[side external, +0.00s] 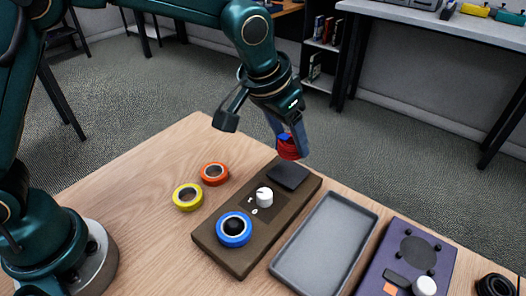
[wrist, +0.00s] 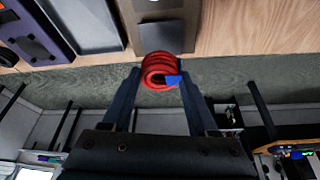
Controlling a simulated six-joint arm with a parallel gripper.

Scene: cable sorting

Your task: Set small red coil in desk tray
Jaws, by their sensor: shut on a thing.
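The small red coil (side external: 288,148) is held between the fingers of my gripper (side external: 289,141), in the air above the far end of the brown board. In the wrist view the red coil (wrist: 161,69) shows between the two fingertips of my gripper (wrist: 160,78), with a small blue patch on it. The desk tray (side external: 325,243) is a grey, shallow, empty tray on the table, right of the brown board. Part of the tray (wrist: 88,25) also shows at the top left of the wrist view. The coil is apart from the tray.
The brown board (side external: 222,250) carries a blue ring (side external: 234,229), a white knob (side external: 264,196) and a dark pad (side external: 288,176). An orange ring (side external: 214,173) and a yellow ring (side external: 188,197) lie left of it. A purple panel (side external: 405,262) and a black coil (side external: 496,285) are at the right.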

